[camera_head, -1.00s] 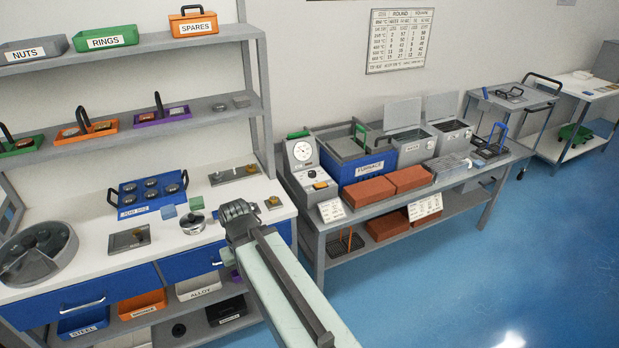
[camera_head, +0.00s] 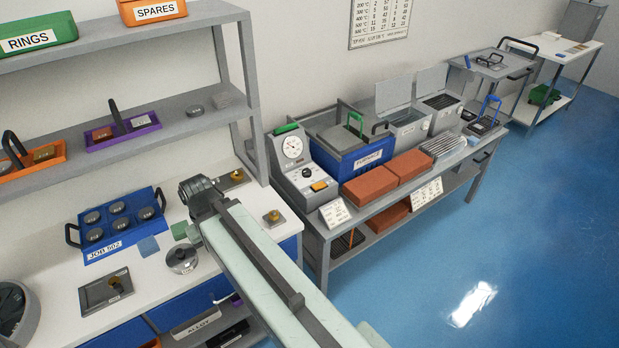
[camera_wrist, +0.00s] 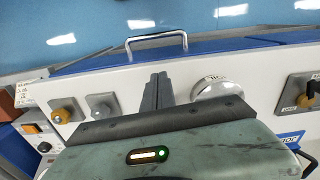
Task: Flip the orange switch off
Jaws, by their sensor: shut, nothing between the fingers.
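The orange switch (camera_head: 319,185) sits on the sloped front of a grey control box (camera_head: 294,158) with a round dial, at the left end of the furnace bench. In the wrist view the orange switch (camera_wrist: 30,128) shows small at the left edge. I cannot tell whether it is on or off. My gripper (camera_head: 192,188) is over the white counter, to the left of the control box and apart from it. In the wrist view my gripper (camera_wrist: 158,90) is shut and empty, its fingers pointing over the counter's front edge.
The blue furnace (camera_head: 367,162) and red bricks (camera_head: 370,190) stand right of the box. Blue floor (camera_head: 450,240) is clear at right.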

